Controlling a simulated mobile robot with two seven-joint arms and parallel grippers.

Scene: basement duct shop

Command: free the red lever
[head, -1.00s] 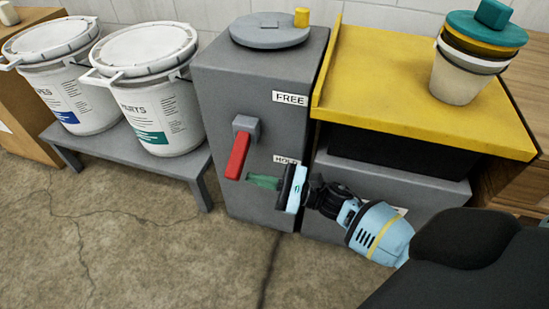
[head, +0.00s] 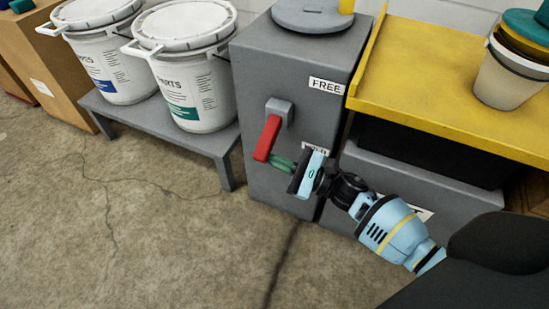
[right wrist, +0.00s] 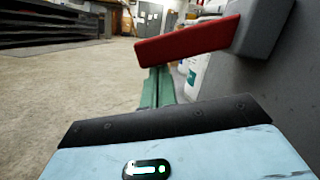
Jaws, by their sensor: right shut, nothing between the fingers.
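The red lever (head: 268,138) hangs from a grey pivot block (head: 280,110) on the front of a grey cabinet (head: 262,75). It points downward, its lower end near the height of the partly hidden HOLD label (head: 316,148); the FREE label (head: 326,86) is higher up. My right gripper (head: 279,162) is shut and empty, its green fingers just right of the lever's lower end. In the right wrist view, the lever (right wrist: 190,42) crosses above the closed fingers (right wrist: 157,86). I cannot tell whether they touch. My left gripper is not in view.
Two white lidded buckets (head: 184,85) stand on a low grey bench (head: 160,130) left of the cabinet. The concrete floor (head: 120,220) in front is clear.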

